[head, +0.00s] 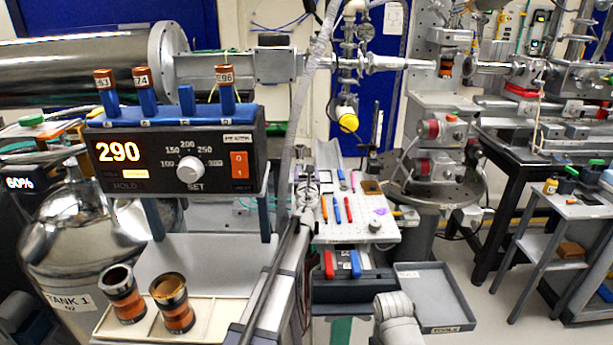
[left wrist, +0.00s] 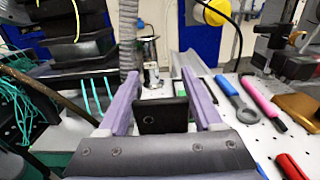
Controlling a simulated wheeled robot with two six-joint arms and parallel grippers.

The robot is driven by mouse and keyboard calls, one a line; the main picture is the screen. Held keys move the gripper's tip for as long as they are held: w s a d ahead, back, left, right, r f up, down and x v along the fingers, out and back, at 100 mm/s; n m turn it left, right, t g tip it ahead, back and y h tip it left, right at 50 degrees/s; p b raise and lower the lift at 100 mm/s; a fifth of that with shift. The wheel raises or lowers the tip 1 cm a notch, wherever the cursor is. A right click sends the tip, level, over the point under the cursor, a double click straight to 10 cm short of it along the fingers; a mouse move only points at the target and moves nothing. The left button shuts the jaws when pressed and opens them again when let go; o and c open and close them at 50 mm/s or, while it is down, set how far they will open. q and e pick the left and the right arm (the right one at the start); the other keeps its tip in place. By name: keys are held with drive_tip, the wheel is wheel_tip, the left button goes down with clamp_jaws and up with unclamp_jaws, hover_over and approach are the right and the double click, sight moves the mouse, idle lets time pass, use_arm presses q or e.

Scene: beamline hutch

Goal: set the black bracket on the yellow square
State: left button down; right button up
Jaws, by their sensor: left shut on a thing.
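The black bracket (left wrist: 162,115) is a dark upright plate with a small hole, seen in the left wrist view between the two purple fingers of my left gripper (left wrist: 162,92). The gripper is shut on it. In the head view my left gripper (head: 308,182) is small, at the left edge of the white perforated board, and I cannot make out the bracket clearly there. I cannot pick out a yellow square in either view. My right gripper is not in view.
The white perforated board (head: 340,232) carries red and blue tools and a gold-brown block (head: 372,187). A grey tray (head: 447,296) lies in front to the right. The controller box (head: 180,155) and a cream tray (head: 216,312) with two cylinders stand left.

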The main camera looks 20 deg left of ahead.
use_arm(q)
drive_tip(key=shift+f+b, duration=0.45)
drive_tip(key=shift+b, duration=0.1)
drive_tip(key=shift+f, duration=0.1)
drive_tip(key=shift+s, duration=0.1)
drive_tip(key=shift+c, duration=0.2)
unclamp_jaws()
drive_tip(key=shift+d, duration=0.1)
drive_tip(key=shift+r+p, duration=0.55)
drive_tip(key=shift+r, duration=0.05)
drive_tip(key=v, duration=0.7)
drive_tip(key=shift+s, duration=0.2)
